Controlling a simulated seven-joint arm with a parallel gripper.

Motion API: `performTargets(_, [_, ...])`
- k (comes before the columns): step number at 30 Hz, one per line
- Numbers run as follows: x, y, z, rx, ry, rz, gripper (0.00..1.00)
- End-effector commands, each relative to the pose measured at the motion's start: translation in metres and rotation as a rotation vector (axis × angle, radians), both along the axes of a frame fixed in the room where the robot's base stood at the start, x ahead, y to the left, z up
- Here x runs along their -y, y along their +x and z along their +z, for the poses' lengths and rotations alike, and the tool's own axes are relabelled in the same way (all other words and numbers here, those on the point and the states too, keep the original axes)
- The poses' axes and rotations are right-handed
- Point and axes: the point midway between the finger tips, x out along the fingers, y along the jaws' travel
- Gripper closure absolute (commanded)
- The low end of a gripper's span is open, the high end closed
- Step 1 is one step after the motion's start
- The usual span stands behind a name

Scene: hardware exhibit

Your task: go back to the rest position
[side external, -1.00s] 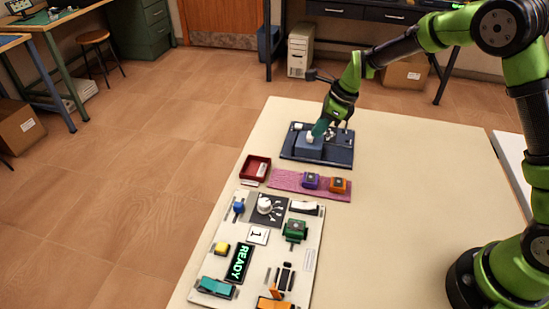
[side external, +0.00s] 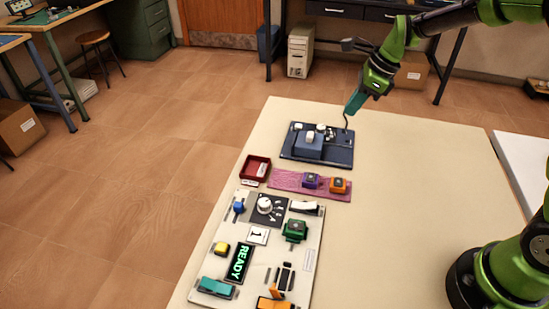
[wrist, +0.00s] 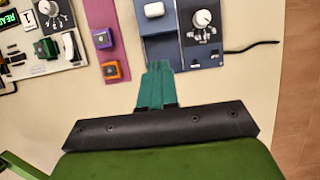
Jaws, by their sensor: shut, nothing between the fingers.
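My gripper (side external: 352,106) is in the air above the table, just right of the far end of the blue panel (side external: 331,155). Its teal fingers are together and hold nothing; they also show shut in the wrist view (wrist: 157,66). The blue panel carries a blue block with a white cap (side external: 310,137) and a white knob (wrist: 203,18). My gripper is apart from all of these. A thin black cable (wrist: 250,48) runs from the panel's edge across the table.
A pink strip (side external: 277,183) bears a purple block (side external: 311,181) and an orange block (side external: 338,185). A red tray (side external: 255,168) lies beside it. A pale control board (side external: 262,264) with a lit READY display (side external: 238,262) is nearer. The table's right side (side external: 420,190) is clear.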

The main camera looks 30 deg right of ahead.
Motion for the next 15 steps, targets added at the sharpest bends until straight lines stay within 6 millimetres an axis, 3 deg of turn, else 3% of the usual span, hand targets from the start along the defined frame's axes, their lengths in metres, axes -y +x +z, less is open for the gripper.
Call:
performTargets(5, [0.003,-0.002,0.009,0.013,-0.013,0.043,1.0])
performTargets(8, [0.004,-0.007,0.004,0.036,-0.057,0.166,1.0])
performTargets(11, [0.001,-0.023,0.001,0.072,-0.116,0.374,1.0])
performTargets(15, [-0.009,-0.059,0.02,0.193,-0.227,0.741,1.0])
